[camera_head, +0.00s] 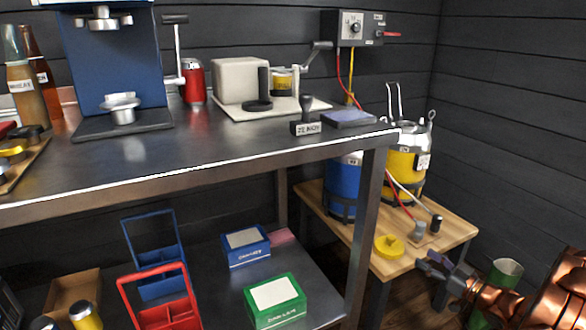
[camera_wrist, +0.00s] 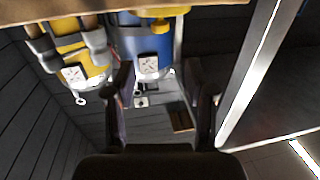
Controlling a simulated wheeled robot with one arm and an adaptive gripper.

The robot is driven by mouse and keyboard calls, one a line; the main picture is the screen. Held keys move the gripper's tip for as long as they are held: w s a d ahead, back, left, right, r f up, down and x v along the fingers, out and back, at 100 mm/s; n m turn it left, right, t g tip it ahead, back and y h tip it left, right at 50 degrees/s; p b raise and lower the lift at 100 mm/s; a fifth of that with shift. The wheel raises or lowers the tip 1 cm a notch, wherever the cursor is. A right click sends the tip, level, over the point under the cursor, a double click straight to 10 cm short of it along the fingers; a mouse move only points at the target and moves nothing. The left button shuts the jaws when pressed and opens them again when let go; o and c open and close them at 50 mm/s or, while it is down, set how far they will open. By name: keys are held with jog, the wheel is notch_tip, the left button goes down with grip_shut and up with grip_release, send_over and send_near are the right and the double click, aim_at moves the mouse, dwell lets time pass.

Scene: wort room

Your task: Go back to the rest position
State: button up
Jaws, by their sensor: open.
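My gripper (camera_head: 436,266) is at the lower right of the head view, beside the front edge of the small wooden table (camera_head: 449,230). In the wrist view its two dark fingers (camera_wrist: 163,105) are spread apart with nothing between them. The wrist view looks upside down toward a yellow keg (camera_wrist: 85,62) and a blue keg (camera_wrist: 146,45), both apart from the fingers. A yellow round cap (camera_head: 388,246) lies on the table near my gripper.
A steel workbench (camera_head: 200,160) fills the left, its leg (camera_head: 364,235) close to my gripper. Its lower shelf holds a blue box (camera_head: 246,246), a green box (camera_head: 275,300) and a red carrier (camera_head: 160,299). A green cylindrical container (camera_head: 504,272) stands near my arm at the right.

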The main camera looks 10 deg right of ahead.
jog(key=w+d+r+g+h+p, duration=0.15)
jog(key=w+r+h+p, duration=0.25)
jog(key=w+r+p, duration=0.4)
jog(key=s+a+r+m+g+h+p, duration=0.1)
jog(key=a+r+g+h+p, duration=0.1)
jog(key=r+p, duration=0.35)
jog(key=s+a+r+m+g+h+p, duration=0.1)
jog(key=s+r+g+h+p, duration=0.15)
jog(key=r, duration=0.65)
jog(key=s+a+r+m+g+h+p, duration=0.1)
jog(key=a+r+m+h+p, duration=0.2)
jog(key=r, duration=0.4)
jog(key=s+a+r+g+y+p, duration=0.1)
jog(key=s+a+r+g+p, duration=0.2)
jog(key=s+a+r+p, duration=0.3)
jog(key=s+a+r+g+y+p, duration=0.2)
jog(key=s+a+r+g+p, duration=0.2)
jog(key=s+a, duration=1)
jog(key=s+a+r+g+y+p, duration=0.1)
jog(key=s+a+r+g+p, duration=0.3)
jog(key=s+a+r+p, duration=0.5)
jog(key=s+a+p, duration=0.1)
jog(key=s, duration=0.7)
jog(key=shift+s+a+r+n+y, duration=0.15)
jog(key=shift+a+r+n+y, duration=0.15)
jog(key=shift+r+y, duration=0.1)
